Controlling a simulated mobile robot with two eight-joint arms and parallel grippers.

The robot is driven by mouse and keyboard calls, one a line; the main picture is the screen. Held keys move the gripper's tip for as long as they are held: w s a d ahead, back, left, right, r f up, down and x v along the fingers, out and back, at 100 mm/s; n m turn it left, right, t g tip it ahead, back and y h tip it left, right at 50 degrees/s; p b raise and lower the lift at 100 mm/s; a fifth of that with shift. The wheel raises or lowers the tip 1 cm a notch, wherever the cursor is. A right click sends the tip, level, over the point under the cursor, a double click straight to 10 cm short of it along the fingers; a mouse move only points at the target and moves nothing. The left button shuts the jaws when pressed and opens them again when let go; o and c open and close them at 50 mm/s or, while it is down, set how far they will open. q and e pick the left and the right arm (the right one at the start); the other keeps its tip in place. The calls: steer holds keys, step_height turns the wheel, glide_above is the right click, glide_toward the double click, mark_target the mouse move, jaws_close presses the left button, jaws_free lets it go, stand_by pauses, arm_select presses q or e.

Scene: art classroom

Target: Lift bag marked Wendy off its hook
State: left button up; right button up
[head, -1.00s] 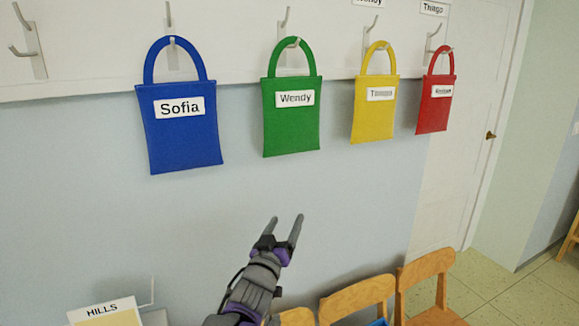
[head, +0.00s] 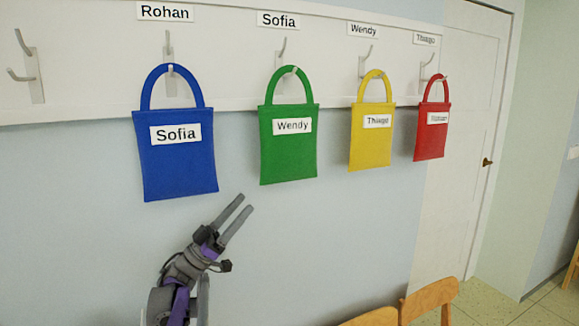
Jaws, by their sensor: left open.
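The green bag marked Wendy (head: 287,155) hangs upright by its loop handle on a wall hook (head: 294,72), under the board label Sofia. My left gripper (head: 239,216) is open and empty. In the picture it is below and left of the green bag, pointing up and right, apart from it. My right gripper is not in view.
A blue bag marked Sofia (head: 177,165) hangs left of the green bag. A yellow bag marked Thiago (head: 370,148) and a red bag (head: 432,134) hang to the right. Wooden chairs (head: 430,298) stand at the lower right. The wall below the bags is clear.

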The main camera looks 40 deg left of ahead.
mark_target(272, 160)
arm_select(q)
steer(key=p+x, duration=0.5)
steer(key=x, duration=0.7)
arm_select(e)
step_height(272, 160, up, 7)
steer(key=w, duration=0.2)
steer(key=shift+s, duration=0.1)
arm_select(q)
jaws_close()
steer(key=shift+r+p, duration=0.85)
steer(key=shift+r, duration=0.55)
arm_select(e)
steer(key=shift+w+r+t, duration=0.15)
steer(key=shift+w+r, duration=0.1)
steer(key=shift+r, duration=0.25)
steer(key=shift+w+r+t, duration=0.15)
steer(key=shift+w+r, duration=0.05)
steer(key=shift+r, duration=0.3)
arm_select(q)
steer(key=shift+s, duration=0.15)
